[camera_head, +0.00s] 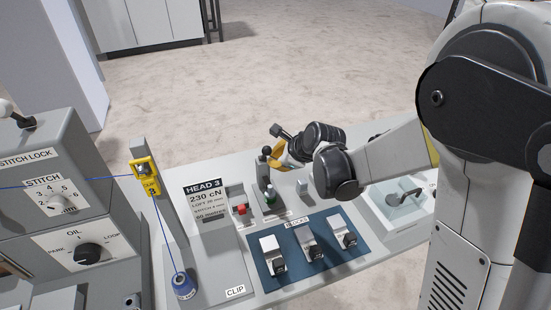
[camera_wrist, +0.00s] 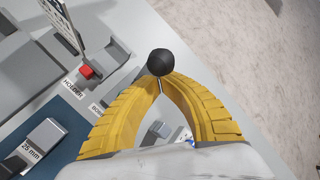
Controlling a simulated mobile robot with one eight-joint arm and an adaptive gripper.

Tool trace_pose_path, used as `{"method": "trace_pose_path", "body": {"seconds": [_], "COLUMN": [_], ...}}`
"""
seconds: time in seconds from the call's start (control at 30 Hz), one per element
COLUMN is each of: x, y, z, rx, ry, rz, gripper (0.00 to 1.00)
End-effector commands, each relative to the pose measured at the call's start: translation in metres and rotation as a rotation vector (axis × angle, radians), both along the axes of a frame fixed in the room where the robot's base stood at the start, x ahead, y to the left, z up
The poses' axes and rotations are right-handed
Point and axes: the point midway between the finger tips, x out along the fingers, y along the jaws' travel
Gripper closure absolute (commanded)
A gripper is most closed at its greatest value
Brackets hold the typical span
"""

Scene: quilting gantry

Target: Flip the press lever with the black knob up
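The press lever's round black knob (camera_wrist: 160,62) is at the upper middle of the wrist view. In the head view the black knob (camera_head: 266,150) tops a short upright piece near the far edge of the panel. My gripper (camera_wrist: 160,80) has two yellow curved fingers whose tips come together at the knob's near side, with only a thin slit between them. It appears shut on the lever at or just under the knob. In the head view my gripper (camera_head: 277,155) is right beside the knob, partly hidden by my wrist. The lever's stem is mostly hidden.
The Head 3 sign (camera_head: 206,199) is to the left. Several grey blocks sit on a blue mat (camera_head: 268,285) in front. The floor (camera_head: 250,90) beyond the panel is clear.

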Motion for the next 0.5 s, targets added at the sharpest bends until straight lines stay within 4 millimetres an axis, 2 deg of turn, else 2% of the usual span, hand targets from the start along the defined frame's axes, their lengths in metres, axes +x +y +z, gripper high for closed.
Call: {"method": "trace_pose_path", "body": {"seconds": [0.5], "x": [0.0038], "y": [0.0009], "z": [0.0055], "rx": [-0.023], "ry": [0.077], "rz": [0.000], "gripper": [1.00]}}
